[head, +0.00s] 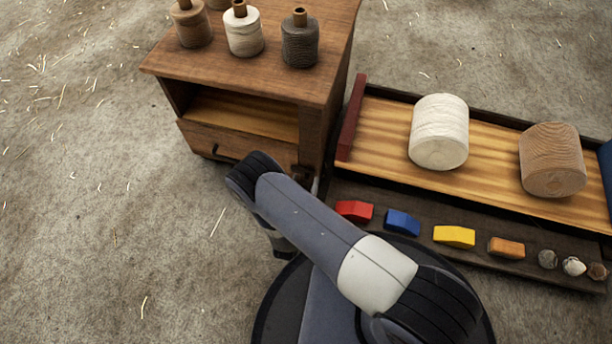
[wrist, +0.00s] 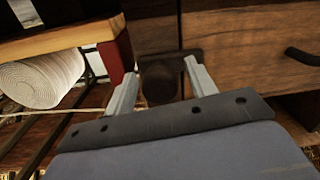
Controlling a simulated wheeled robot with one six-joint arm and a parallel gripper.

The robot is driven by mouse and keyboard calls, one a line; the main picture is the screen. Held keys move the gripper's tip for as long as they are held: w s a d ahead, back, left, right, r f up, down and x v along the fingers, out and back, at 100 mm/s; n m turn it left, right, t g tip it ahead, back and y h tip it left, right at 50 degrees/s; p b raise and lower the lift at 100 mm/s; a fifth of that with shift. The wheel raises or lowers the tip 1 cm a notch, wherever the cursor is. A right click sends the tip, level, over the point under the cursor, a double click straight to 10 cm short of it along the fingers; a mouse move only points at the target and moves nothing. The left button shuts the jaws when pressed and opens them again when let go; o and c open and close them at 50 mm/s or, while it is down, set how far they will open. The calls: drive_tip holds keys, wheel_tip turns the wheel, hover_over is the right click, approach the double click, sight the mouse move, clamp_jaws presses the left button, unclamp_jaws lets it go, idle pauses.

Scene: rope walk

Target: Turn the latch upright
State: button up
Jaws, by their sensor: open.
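The latch (wrist: 160,84) is a dark, blunt piece on a dark plate, at the seam of the wooden cabinet's front in the wrist view. In the head view a small dark part of it (head: 302,174) shows at the cabinet's lower right front corner, just past my arm. My gripper (wrist: 158,70) is open, with its two pale fingers on either side of the latch. I cannot tell whether either finger touches it, nor exactly how far the latch is turned. In the head view my arm mostly hides the gripper.
The cabinet (head: 325,85) carries several thread spools on top and has a drawer (head: 236,146) below an open shelf. To its right, a wooden tray (head: 385,155) holds a white reel (head: 439,132) and a tan reel (head: 552,160). Coloured blocks (head: 454,236) lie before it. The left floor is clear.

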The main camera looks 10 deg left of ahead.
drive_tip(key=c, duration=0.9)
drive_tip(key=shift+c, duration=0.2)
drive_tip(key=shift+n, duration=0.4)
drive_tip(key=n, duration=0.3)
drive_tip(key=shift+n, duration=0.3)
drive_tip(key=n, duration=0.4)
drive_tip(key=shift+n, duration=0.3)
drive_tip(key=n, duration=0.4)
drive_tip(key=shift+a+g, duration=0.1)
drive_tip(key=shift+g, duration=0.2)
drive_tip(key=n, duration=0.4)
drive_tip(key=shift+h, duration=0.3)
drive_tip(key=shift+n, duration=0.4)
